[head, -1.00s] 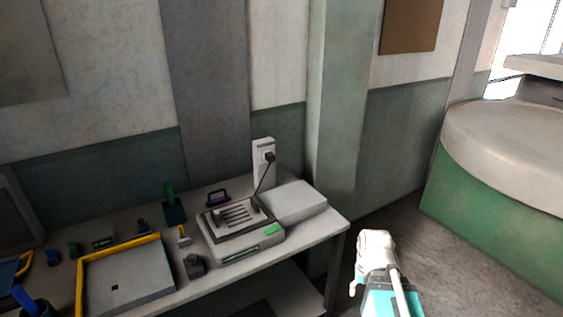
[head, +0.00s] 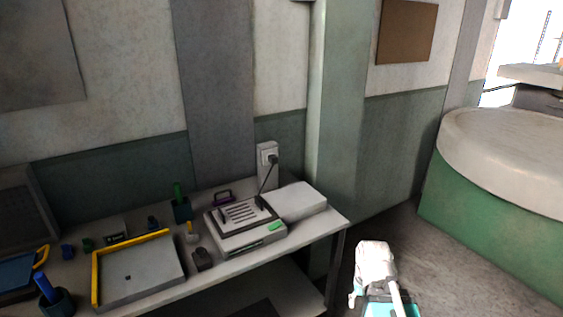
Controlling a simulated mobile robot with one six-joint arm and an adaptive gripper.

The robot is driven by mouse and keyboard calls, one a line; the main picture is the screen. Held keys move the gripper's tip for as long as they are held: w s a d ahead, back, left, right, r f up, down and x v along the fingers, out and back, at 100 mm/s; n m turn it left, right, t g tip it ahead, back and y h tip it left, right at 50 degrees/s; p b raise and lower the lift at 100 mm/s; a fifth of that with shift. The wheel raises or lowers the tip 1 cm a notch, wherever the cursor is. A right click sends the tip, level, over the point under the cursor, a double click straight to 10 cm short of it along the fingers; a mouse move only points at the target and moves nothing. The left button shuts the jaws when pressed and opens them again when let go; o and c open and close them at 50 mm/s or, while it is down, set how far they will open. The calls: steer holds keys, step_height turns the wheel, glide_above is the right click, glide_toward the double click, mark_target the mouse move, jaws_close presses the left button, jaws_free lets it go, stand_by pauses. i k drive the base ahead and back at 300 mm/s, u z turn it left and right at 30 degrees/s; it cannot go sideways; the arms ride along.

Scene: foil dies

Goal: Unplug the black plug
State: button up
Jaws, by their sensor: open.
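The black plug (head: 273,159) sits in a white wall outlet (head: 266,150) behind the bench. A dark cord (head: 266,180) runs from it down to a grey device (head: 243,224) with a slotted top and a green patch. My arm shows at the bottom, right of the bench and well apart from the plug. My gripper's fingers cannot be made out in this view.
The bench (head: 318,232) also carries a white box (head: 297,199) right of the device, a yellow-edged tray (head: 140,272), a green-handled holder (head: 181,208) and a blue-handled cup (head: 55,298). A green pillar (head: 338,120) stands right of the outlet. Floor is open right of the bench.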

mark_target(273, 160)
steer(key=u, duration=0.1)
steer(key=i, duration=0.95)
steer(key=z, duration=0.05)
